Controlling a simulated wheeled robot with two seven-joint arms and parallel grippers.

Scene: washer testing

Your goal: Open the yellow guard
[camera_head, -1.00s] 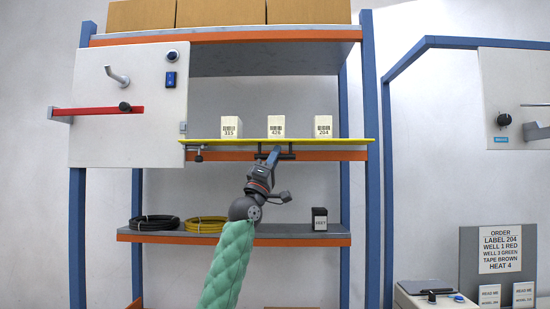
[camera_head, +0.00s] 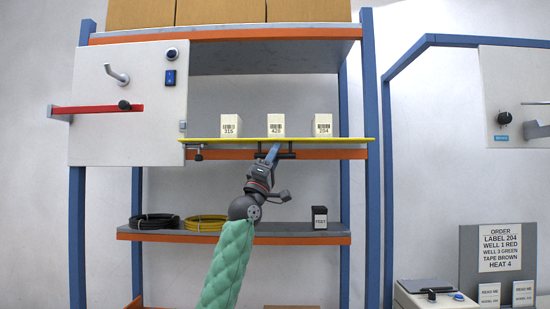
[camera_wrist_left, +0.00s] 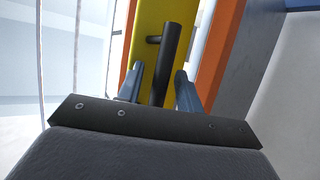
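The yellow guard (camera_head: 215,140) is a thin yellow panel seen nearly edge-on as a level strip in front of the shelf, beside the white control panel. A black bar handle (camera_head: 287,156) is fixed under it near its middle. My left gripper (camera_head: 273,153) reaches up to this handle from below. In the left wrist view the handle (camera_wrist_left: 168,60) stands between my two blue-grey fingers (camera_wrist_left: 160,85), with a gap at the left finger and the yellow guard (camera_wrist_left: 147,20) behind. Contact with the right finger is unclear. My right gripper is out of view.
Three labelled white boxes (camera_head: 275,125) show just above the guard's edge. The white panel (camera_head: 150,80) with a red bar (camera_head: 85,109) stands at left. Cable coils (camera_head: 205,223) and a black box (camera_head: 319,218) sit on the shelf below. A blue post (camera_head: 370,200) stands at right.

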